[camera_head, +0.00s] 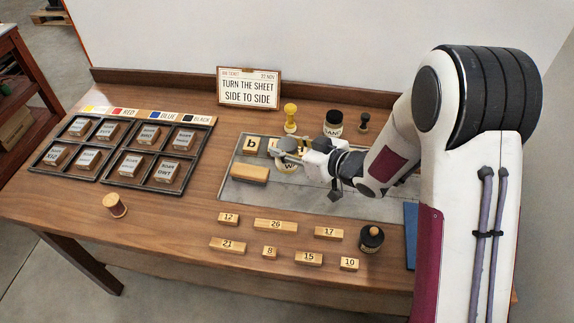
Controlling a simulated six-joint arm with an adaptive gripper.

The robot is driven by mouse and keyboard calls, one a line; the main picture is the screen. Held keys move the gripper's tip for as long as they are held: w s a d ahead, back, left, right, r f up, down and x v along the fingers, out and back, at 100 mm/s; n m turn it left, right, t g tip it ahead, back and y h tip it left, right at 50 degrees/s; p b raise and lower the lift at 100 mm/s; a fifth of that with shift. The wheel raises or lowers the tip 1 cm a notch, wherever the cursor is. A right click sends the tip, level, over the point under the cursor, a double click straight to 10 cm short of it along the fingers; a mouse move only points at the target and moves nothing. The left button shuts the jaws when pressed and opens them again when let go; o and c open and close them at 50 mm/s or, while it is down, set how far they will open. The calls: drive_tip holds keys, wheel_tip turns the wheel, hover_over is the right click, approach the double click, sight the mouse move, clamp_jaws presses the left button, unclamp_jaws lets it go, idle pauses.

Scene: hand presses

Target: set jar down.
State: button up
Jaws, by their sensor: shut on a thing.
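A cream jar (287,167) with a grey lid and a dark-lettered label, of which only "WA" shows, is in the jaws of my gripper (286,151). My gripper is shut on it from the right and partly hides it. The jar looks upright, over the grey metal plate (247,193) at the middle of the bench. I cannot tell whether its base touches the plate.
On the plate, a "b" block (250,144) and a wooden block (249,174) stand left of the jar. Behind are a yellow-handled tool (290,118), a black-lidded jar (333,124) and a black-handled tool (364,122).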

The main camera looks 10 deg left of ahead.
sight(287, 164)
drive_tip(key=shift+f, duration=1.25)
drive_tip(key=shift+f, duration=0.1)
drive_tip(key=shift+f, duration=1.95)
drive_tip(key=shift+f, duration=0.15)
drive_tip(key=o, duration=1.4)
drive_tip(key=shift+v, duration=6.05)
drive_tip(key=shift+w, duration=0.1)
